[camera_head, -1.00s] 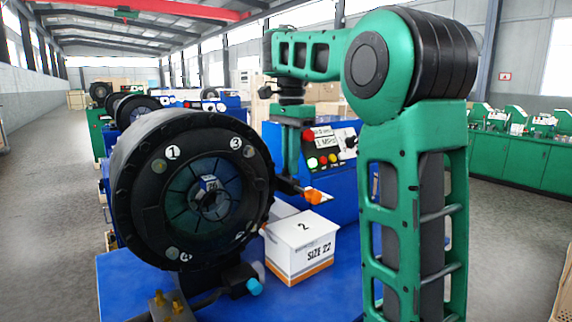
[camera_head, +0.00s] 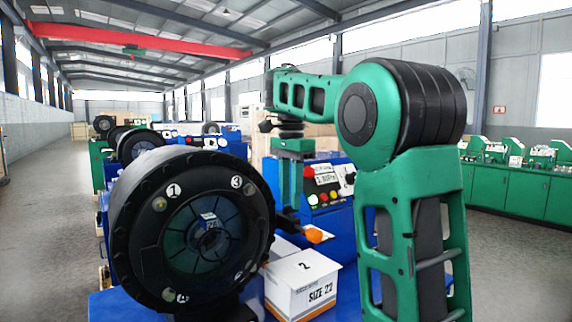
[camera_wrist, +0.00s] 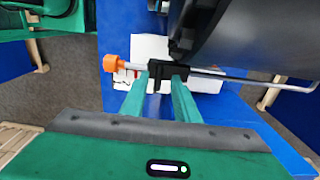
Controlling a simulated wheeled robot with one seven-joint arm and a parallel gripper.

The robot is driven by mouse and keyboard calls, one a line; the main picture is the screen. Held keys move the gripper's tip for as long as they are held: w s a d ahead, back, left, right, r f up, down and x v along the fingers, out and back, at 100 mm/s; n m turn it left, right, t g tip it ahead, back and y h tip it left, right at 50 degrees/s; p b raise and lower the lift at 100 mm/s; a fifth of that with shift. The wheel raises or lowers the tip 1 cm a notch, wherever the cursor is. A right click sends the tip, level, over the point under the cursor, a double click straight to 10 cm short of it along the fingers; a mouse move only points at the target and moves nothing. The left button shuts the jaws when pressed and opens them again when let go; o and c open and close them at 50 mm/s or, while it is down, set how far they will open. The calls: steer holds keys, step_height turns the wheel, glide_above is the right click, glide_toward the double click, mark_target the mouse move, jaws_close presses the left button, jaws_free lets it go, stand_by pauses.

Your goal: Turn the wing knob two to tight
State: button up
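The crimper (camera_head: 122,215) is a big black round head with pale round knobs. Labels 1 and 3 are readable on its face, and a lower label reads like 4. I cannot clearly make out a wing knob marked two. My gripper (camera_wrist: 167,84) points down beside the head's right side. Its two teal fingers lie on either side of a small black block (camera_wrist: 168,68) on a thin metal rod (camera_wrist: 235,76). The rod has an orange end (camera_wrist: 115,64), also visible in the head view (camera_head: 314,235). Whether the fingers press the block is unclear. The fingertips are hidden in the head view.
A white box (camera_head: 300,284) marked 2 and SIZE 22 stands right of the crimper, below the orange end. A blue control panel (camera_head: 322,190) with buttons is behind. The crimper's dark body (camera_wrist: 250,35) is close to the fingers in the wrist view.

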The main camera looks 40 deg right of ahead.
step_height(320, 180, up, 10)
steer(key=shift+w+f, duration=0.15)
steer(key=shift+f, duration=0.1)
stand_by(0.5)
stand_by(0.4)
